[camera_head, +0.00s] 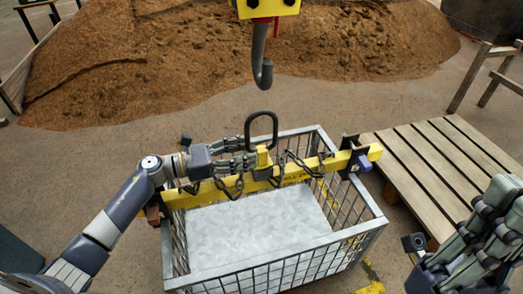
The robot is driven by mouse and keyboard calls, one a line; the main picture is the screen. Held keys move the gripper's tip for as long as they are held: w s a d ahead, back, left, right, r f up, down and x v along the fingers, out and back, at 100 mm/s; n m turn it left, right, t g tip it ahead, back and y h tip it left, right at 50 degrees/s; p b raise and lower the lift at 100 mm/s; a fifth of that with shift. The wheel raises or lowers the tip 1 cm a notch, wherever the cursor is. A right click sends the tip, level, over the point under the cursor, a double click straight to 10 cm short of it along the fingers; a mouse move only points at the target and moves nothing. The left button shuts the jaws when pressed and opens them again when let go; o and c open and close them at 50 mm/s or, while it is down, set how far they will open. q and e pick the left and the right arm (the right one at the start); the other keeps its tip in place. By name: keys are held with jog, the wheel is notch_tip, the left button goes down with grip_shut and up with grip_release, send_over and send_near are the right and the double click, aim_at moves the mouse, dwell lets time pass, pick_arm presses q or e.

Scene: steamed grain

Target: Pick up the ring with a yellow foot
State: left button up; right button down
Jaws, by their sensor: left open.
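The ring (261,119) is a dark, upright rounded loop with a yellow foot (263,157). It stands at the middle of a yellow beam (233,188) lying across a wire cage. My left gripper (249,153) is open, reaching in from the left with its fingertips right beside the ring's lower part and foot. I cannot tell whether they touch it. My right gripper (470,240) is at the lower right, well away from the ring; its finger opening is unclear.
A grey hook (262,70) hangs from a yellow block above the ring. Chains (303,163) lie along the beam. The wire cage (372,229) has a pale bottom. A slatted wooden platform (434,165) stands right, and a brown grain heap (160,65) lies behind.

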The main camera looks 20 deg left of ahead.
aim_at(261, 148)
pick_arm(q)
jog(key=x, duration=0.5)
jog(key=shift+s+d+r+b, duration=0.1)
jog(key=shift+s+d+b, duration=0.1)
jog(key=shift+b, duration=0.2)
jog(key=shift+a, duration=0.1)
grip_shut()
jog(key=shift+r, duration=0.2)
